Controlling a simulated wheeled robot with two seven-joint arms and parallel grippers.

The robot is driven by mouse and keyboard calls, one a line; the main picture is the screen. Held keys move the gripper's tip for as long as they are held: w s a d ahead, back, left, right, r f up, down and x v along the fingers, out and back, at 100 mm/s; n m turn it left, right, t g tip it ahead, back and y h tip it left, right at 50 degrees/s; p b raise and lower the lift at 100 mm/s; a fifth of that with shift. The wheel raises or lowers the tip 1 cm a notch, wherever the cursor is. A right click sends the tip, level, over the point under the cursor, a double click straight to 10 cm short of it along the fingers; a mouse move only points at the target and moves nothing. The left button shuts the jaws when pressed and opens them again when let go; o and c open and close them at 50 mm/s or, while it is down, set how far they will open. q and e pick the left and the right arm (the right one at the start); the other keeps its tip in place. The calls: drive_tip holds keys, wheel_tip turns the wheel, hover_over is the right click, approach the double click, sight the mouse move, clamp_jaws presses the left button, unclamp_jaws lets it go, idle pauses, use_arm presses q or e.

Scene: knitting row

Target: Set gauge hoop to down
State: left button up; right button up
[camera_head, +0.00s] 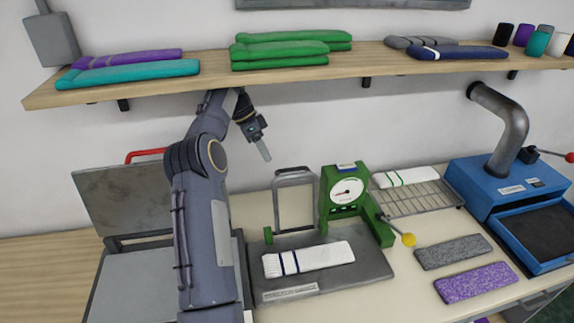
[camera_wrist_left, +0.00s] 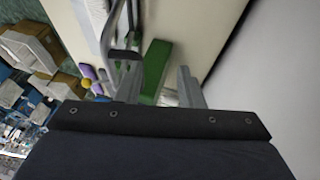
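The gauge hoop (camera_head: 295,183) is a grey rectangular frame that stands upright at the back of a dark grey base plate (camera_head: 355,276), left of a green gauge stand (camera_head: 329,190) with a white dial. A white knitted piece (camera_head: 325,256) with dark blue stripes lies flat on the plate in front of the hoop. My left gripper (camera_head: 262,148) is above and left of the hoop, below the shelf, apart from it. In the left wrist view its two fingers (camera_wrist_left: 158,92) are spread with nothing between them, and the green stand (camera_wrist_left: 157,65) shows beyond. My right gripper is out of view.
A wooden shelf (camera_head: 150,91) with folded knits runs above my left arm. A grey press with a raised lid (camera_head: 125,205) stands left. A yellow-knobbed lever (camera_head: 408,239), a wire rack (camera_head: 425,197), two knit swatches and a blue machine (camera_head: 510,187) are right.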

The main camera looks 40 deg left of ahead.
use_arm(q)
drive_tip(key=shift+w+d+f+p, duration=0.1)
drive_tip(key=shift+w+d+f, duration=0.35)
drive_tip(key=shift+d, duration=0.7)
drive_tip(key=shift+w+d+f+p, duration=0.15)
drive_tip(key=shift+w+d+f, duration=0.25)
drive_tip(key=shift+d, duration=0.75)
drive_tip(key=shift+w+d+f+p, duration=0.1)
drive_tip(key=shift+w+d+f, duration=0.35)
drive_tip(key=shift+d, duration=0.7)
clamp_jaws()
